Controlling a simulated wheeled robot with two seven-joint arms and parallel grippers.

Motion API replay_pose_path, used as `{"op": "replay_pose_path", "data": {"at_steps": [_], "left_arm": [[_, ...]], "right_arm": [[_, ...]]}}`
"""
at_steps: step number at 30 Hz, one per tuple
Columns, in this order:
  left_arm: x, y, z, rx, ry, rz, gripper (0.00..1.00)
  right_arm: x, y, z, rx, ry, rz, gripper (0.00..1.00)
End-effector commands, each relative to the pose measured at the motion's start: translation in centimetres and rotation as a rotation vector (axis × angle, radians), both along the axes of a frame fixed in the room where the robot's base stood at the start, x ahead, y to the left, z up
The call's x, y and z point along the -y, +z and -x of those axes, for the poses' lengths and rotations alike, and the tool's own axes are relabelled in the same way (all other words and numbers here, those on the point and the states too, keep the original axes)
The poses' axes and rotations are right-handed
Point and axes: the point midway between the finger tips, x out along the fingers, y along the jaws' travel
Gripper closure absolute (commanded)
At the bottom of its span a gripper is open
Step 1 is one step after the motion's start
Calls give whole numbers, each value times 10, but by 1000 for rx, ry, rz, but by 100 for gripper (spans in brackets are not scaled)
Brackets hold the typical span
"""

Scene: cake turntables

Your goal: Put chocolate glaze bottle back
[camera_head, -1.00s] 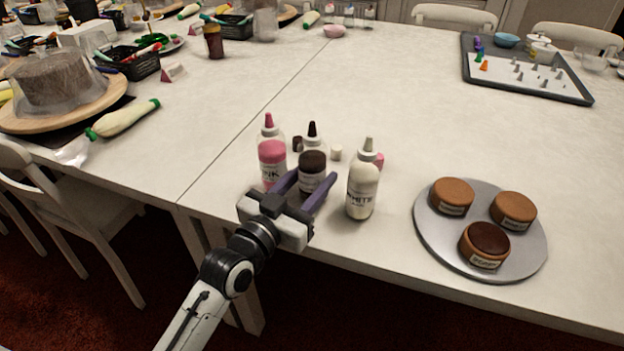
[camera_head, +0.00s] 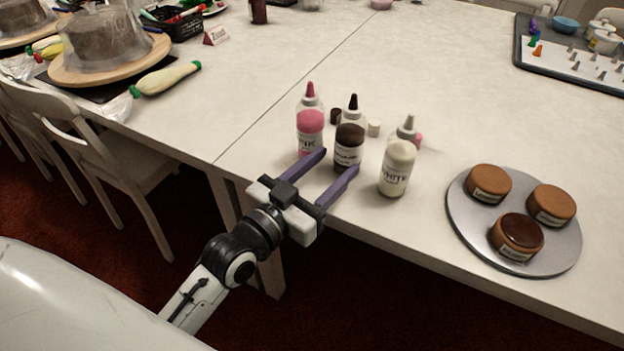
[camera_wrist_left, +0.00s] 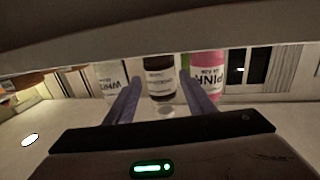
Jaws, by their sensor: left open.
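The chocolate glaze bottle (camera_head: 348,146) is dark brown with a dark tip. It stands upright on the table between the pink bottle (camera_head: 310,124) and the white bottle (camera_head: 397,168). My left gripper (camera_head: 340,162) is open, with its two purple fingers pointing at the chocolate bottle from the table's front edge. In the left wrist view the chocolate bottle (camera_wrist_left: 159,82) shows between and beyond the fingertips (camera_wrist_left: 166,92). The white bottle (camera_wrist_left: 112,77) and pink bottle (camera_wrist_left: 207,78) are on either side there. My right gripper is not in view.
A round grey tray (camera_head: 470,230) with three small brown cakes, one glazed dark, stands at the right. Small caps (camera_head: 374,128) lie behind the bottles. A covered cake on a wooden board (camera_head: 90,76) is at the far left. The table centre is clear.

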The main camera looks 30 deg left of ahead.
Motion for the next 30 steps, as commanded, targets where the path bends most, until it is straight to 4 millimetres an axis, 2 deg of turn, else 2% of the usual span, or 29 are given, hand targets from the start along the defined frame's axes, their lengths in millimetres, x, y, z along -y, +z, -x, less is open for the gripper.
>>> {"op": "replay_pose_path", "data": {"at_steps": [1, 6, 12, 14, 17, 19, 21, 24, 27, 30], "left_arm": [[-3, 0, 12, -2, -1, -3, 51], [-9, -1, 41, -2, -1, -3, 51], [-13, 0, 58, -2, -1, 0, 51], [-13, -8, 62, -23, -2, -2, 51], [-6, -50, 75, -139, -9, -15, 51], [1, -99, 93, -277, -17, -30, 51], [10, -148, 119, -422, -27, -45, 51], [18, -202, 157, -595, -38, -65, 51], [23, -236, 187, -713, -43, -83, 51], [25, -248, 199, -758, -42, -94, 51]], "right_arm": [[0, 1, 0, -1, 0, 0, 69], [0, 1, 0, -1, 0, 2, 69], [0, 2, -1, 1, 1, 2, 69], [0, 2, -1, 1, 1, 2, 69], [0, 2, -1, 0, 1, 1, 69], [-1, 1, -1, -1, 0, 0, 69], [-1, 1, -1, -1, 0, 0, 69], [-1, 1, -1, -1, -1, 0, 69], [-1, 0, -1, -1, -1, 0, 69], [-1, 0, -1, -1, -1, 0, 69]]}}
